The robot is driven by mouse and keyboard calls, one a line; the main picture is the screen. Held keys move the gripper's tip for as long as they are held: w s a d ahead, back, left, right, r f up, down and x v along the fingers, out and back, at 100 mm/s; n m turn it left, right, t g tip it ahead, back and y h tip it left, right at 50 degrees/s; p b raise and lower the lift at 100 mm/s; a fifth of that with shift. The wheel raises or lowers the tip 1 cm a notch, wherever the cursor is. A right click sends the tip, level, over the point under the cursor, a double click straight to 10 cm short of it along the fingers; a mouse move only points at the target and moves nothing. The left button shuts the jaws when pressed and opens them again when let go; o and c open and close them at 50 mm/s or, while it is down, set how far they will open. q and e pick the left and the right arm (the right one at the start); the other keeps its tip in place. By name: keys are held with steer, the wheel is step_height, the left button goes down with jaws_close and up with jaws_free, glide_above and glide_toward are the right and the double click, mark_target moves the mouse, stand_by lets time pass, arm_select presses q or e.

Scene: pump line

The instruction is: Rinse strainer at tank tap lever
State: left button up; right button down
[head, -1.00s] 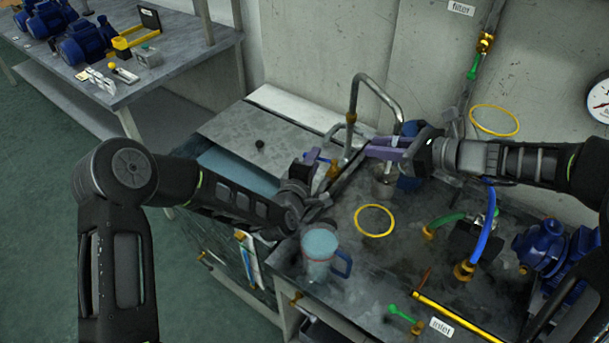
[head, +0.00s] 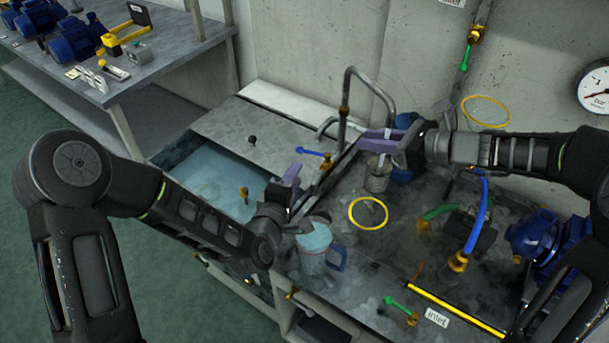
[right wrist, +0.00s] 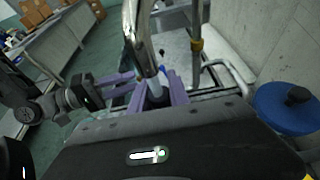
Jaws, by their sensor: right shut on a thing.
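The strainer (head: 377,181), a small grey metal cylinder, hangs upright below my right gripper (head: 382,146), which is shut on its top. In the right wrist view the curved tap spout (right wrist: 143,45) comes down close over the purple fingers (right wrist: 162,90). I cannot make out water running from it. The tap's blue lever (head: 308,152) sits beside the brass valve (head: 327,163) at the foot of the spout pipe. My left gripper (head: 290,177) is just below and left of the lever, apart from it. Its fingers look parted and empty in the right wrist view (right wrist: 122,84).
The water tank (head: 215,180) lies open behind my left arm, partly under a grey lid (head: 240,130). A blue-handled jug (head: 315,245) stands close below my left gripper. A yellow ring (head: 369,213), hoses and a blue pump (head: 540,235) occupy the bench.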

arm_select(q)
steer(key=shift+c, duration=0.3)
steer(key=shift+d, duration=0.1)
steer(key=shift+c, duration=0.8)
steer(key=shift+d+r, duration=0.15)
steer(key=shift+r, duration=0.3)
steer(key=shift+c, duration=0.8)
steer(key=r, duration=0.1)
steer(key=r+m, duration=0.1)
steer(key=r, duration=0.1)
steer(key=shift+s+d+r+m, duration=0.1)
steer(key=shift+s+d+m, duration=0.2)
steer(key=shift+m, duration=0.1)
jaws_close()
steer(key=shift+s+a+r+m, duration=0.15)
steer(key=shift+s+a+m, duration=0.3)
steer(key=shift+m, duration=2.25)
steer(key=shift+s+a+r+m, duration=0.15)
steer(key=shift+s+m, duration=0.45)
steer(key=shift+m, duration=2.1)
steer(key=shift+s+a+r+m, duration=0.1)
steer(key=shift+s+a+m, duration=0.35)
steer(key=shift+m, duration=2.25)
steer(key=shift+d, duration=0.1)
